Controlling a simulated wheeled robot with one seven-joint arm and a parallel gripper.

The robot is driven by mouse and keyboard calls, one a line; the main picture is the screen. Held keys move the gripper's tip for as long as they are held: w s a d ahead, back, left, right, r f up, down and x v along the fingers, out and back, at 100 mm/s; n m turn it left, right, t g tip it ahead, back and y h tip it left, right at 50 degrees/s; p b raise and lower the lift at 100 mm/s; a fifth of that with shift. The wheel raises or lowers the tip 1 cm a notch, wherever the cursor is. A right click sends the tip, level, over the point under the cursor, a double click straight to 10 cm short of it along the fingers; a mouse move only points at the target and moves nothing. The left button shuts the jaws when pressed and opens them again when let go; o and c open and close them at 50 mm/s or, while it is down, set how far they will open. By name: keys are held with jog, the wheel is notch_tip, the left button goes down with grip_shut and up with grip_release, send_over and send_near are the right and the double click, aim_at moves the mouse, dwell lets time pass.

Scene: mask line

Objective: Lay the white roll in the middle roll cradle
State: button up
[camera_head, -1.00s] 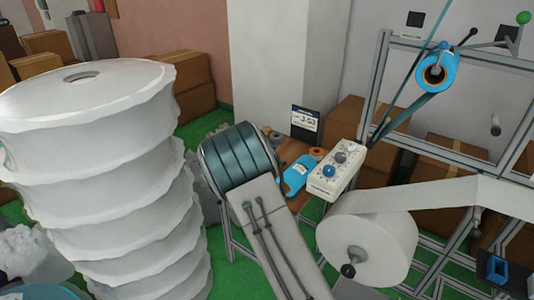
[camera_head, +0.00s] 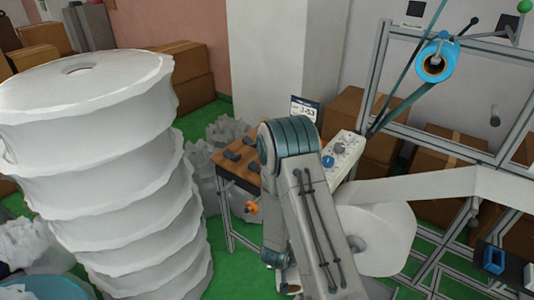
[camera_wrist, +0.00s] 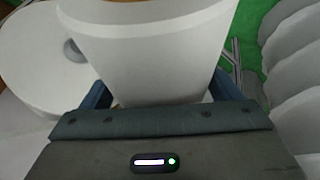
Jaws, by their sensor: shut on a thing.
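In the wrist view, my gripper (camera_wrist: 163,88) is shut on a white roll (camera_wrist: 155,45), with a blue finger on each side of it. The roll fills the top middle of that view, and its far end is cut off. In the head view, my arm hides the gripper and the held roll. Dark cradle-like pieces (camera_head: 233,154) stand on a brown wooden table (camera_head: 226,172), left of my arm. I cannot tell which is the middle cradle, as my arm covers the table's right part.
A tall stack of large white rolls (camera_head: 90,150) stands at the left. A big white roll (camera_head: 385,235) feeds the metal frame (camera_head: 372,75) at right; it also shows in the wrist view (camera_wrist: 35,55). A control box (camera_head: 345,155) stands behind my arm.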

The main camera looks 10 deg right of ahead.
jog(key=r, duration=0.1)
jog(key=w+d+r, duration=0.1)
jog(key=r, duration=0.2)
jog(key=shift+w+d+r, duration=0.2)
jog(key=shift+w+r, duration=0.15)
jog(key=shift+r, duration=0.05)
jog(key=r, duration=0.2)
jog(key=w+r, duration=0.1)
jog(key=r, duration=0.1)
jog(key=a+r, duration=0.1)
jog(key=r, duration=0.1)
jog(key=shift+w+r, duration=0.3)
jog(key=shift+w+a+r, duration=0.15)
jog(key=shift+a+r, duration=0.05)
jog(key=shift+r, duration=0.8)
jog(key=s+f, duration=0.1)
jog(key=f, duration=0.3)
jog(key=s+f, duration=0.1)
jog(key=f, duration=0.4)
jog(key=s+f, duration=0.1)
jog(key=f, duration=0.3)
jog(key=shift+s+f, duration=0.2)
jog(key=shift+s, duration=0.1)
